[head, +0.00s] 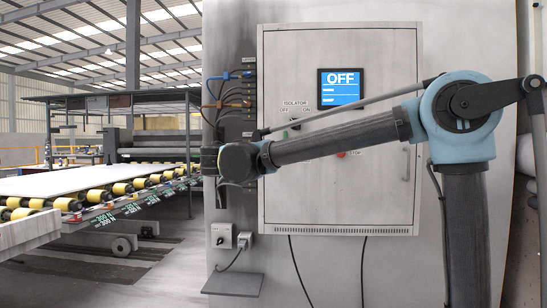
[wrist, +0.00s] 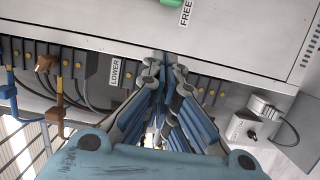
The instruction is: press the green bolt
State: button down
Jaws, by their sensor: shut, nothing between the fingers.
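A green part (wrist: 147,5), taken to be the green bolt, shows at the top edge of the wrist view, cut off by the frame. It is on the grey cabinet face beside a label reading FREE. My gripper (wrist: 164,70) is shut and empty, its fingertips together near the cabinet's edge, below the green part in that view. They look apart from the green part; whether they touch the cabinet edge I cannot tell.
A column of connectors with blue and orange cables (head: 225,76) runs beside the cabinet. A screen (head: 341,89) reads OFF. A red stop button (head: 340,154) shows below my forearm. A small box (head: 221,236) and a grey ledge (head: 232,284) are lower left. A roller conveyor (head: 100,190) stands further left.

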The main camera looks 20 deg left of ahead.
jog(key=w+d, duration=0.4)
jog(key=w, duration=0.7)
jog(key=shift+s, duration=0.1)
dwell(0.4)
